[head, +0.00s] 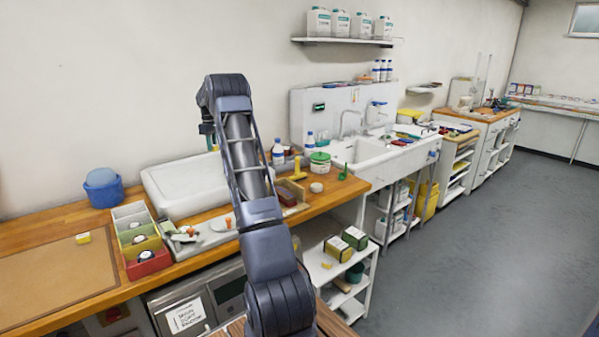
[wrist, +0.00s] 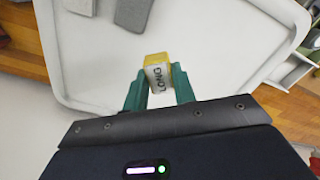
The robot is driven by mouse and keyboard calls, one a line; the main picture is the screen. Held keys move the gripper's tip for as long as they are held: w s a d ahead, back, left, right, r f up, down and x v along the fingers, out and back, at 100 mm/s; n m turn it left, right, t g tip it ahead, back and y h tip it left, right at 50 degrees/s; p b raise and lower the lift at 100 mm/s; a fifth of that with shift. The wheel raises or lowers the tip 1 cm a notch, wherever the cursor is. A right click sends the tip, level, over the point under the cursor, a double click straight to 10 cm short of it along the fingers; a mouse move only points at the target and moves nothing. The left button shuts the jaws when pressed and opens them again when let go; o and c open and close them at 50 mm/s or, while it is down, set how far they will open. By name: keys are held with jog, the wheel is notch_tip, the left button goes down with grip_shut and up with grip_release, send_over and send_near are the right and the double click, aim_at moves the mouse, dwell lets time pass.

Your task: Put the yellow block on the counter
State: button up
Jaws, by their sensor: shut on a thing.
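My gripper (wrist: 157,82) is shut on a yellow block (wrist: 155,60) with a white label reading "LONG" in the wrist view. The block is between the two teal fingers, over a large white tray (wrist: 200,38); I cannot tell its exact height. In the head view my arm reaches up over the counter, and only a bit of the teal gripper (head: 207,128) shows beside it. The held block cannot be made out there. The wooden counter (head: 60,218) runs along the wall, with the white tray (head: 165,190) on it.
Grey flat pieces (wrist: 132,12) lie in the tray. A coloured bin row (head: 146,258) and a blue tub (head: 103,188) stand nearby. Bare wood shows at the left of the counter.

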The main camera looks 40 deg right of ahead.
jog(key=s+d+m, duration=0.1)
jog(key=s+d, duration=0.2)
jog(key=d, duration=0.4)
jog(key=s+d+m, duration=0.1)
jog(key=s+d, duration=0.2)
jog(key=d, duration=0.5)
jog(key=m, duration=0.5)
send_over(339, 187)
jog(key=f, duration=2)
jog(key=shift+s+a, duration=0.1)
jog(key=shift+s, duration=0.15)
jog(key=shift+f, duration=0.2)
jog(key=o, duration=1)
notch_tip(339, 187, up, 12)
jog(key=shift+r, duration=0.2)
